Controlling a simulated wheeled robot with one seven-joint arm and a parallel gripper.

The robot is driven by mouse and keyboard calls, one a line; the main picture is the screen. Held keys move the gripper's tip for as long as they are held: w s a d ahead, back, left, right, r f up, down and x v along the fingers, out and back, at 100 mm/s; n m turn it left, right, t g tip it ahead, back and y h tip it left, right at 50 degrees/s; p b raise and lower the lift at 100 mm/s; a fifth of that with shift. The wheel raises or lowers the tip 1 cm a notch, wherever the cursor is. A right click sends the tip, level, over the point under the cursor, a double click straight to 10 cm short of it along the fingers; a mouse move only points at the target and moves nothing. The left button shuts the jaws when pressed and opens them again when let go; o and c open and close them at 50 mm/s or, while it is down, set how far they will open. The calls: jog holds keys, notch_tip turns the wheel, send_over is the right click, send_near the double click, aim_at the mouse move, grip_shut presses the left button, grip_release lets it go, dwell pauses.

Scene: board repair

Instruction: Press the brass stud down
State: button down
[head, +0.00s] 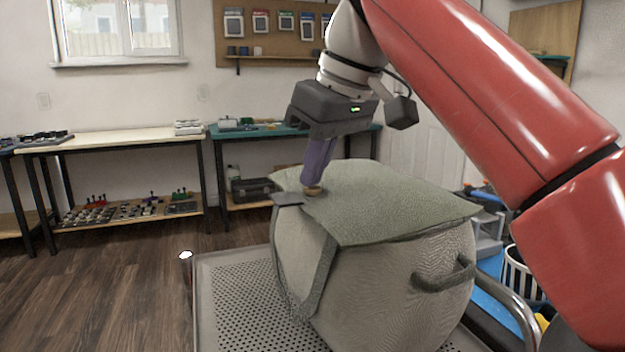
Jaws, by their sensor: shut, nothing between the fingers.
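The brass stud (312,190) is a small tan-gold round piece at the left edge of the bag's grey-green top flap. The bag (395,285) is a large grey fabric one with a side handle. My gripper (315,184) points down with its fingers shut and empty. Its fingertips are right over the stud and appear to touch it or nearly so; I cannot tell which. They hide part of the stud. A small dark tab (287,199) sticks out from the flap just left of the stud.
The bag stands on a perforated metal cart top (235,300) with a raised rim and a curved rail at right. A white basket and blue items lie behind at right. Workbenches (110,137) line the back wall. The wooden floor at left is clear.

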aim_at(315, 188)
notch_tip(315, 188, up, 8)
jog(key=p, duration=0.7)
dwell(0.4)
